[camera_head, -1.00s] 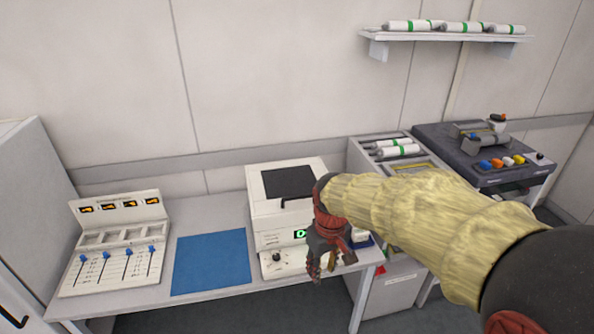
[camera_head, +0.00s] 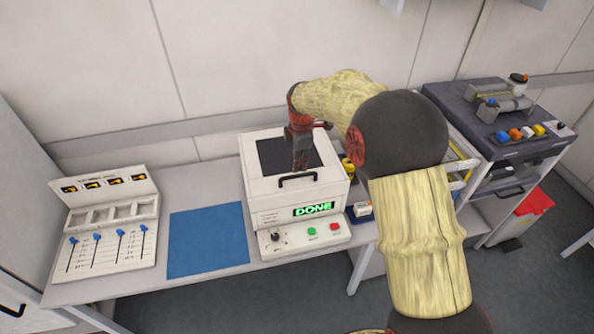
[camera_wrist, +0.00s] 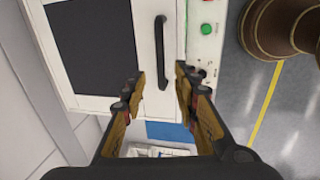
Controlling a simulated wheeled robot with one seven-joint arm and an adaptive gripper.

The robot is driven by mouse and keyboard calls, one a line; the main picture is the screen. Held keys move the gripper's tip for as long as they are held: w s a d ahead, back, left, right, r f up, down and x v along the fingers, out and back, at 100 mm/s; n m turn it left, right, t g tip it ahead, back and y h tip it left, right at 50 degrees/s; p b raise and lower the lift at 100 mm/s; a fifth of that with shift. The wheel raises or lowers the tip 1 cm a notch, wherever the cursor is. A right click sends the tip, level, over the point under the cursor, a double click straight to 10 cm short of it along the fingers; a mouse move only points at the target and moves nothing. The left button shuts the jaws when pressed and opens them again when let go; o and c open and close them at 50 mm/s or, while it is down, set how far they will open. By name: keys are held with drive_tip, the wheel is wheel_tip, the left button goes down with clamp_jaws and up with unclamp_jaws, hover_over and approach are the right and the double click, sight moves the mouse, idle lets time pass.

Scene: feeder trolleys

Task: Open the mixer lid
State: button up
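The mixer (camera_head: 285,235) is a white box on the bench with a green "DONE" display (camera_head: 314,209). Its lid (camera_head: 258,182) has a dark window and is shut. The black bar handle (camera_head: 297,177) runs along the lid's front edge. My gripper (camera_head: 301,164) points down over the lid, close behind the handle in the head view. In the wrist view my gripper (camera_wrist: 160,78) is open and empty, with the handle (camera_wrist: 161,50) lined up in the gap between its fingers. I cannot tell whether the fingers touch the lid.
A blue mat (camera_head: 208,240) lies left of the mixer, and a slider panel (camera_head: 105,240) stands further left. Green and red buttons (camera_head: 322,229) sit on the mixer's front. A dark machine (camera_head: 500,125) stands at the right, with a red bin (camera_head: 535,203) below. The wall is close behind.

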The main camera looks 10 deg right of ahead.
sight(297, 176)
drive_tip(key=shift+w+f, duration=0.25)
drive_tip(key=shift+f, duration=1.05)
drive_tip(key=shift+w+f, duration=0.25)
drive_tip(key=shift+f, duration=1.05)
drive_tip(key=shift+w+f, duration=0.25)
drive_tip(key=shift+f, duration=1.05)
drive_tip(key=c, duration=0.3)
drive_tip(key=c, duration=0.4)
clamp_jaws()
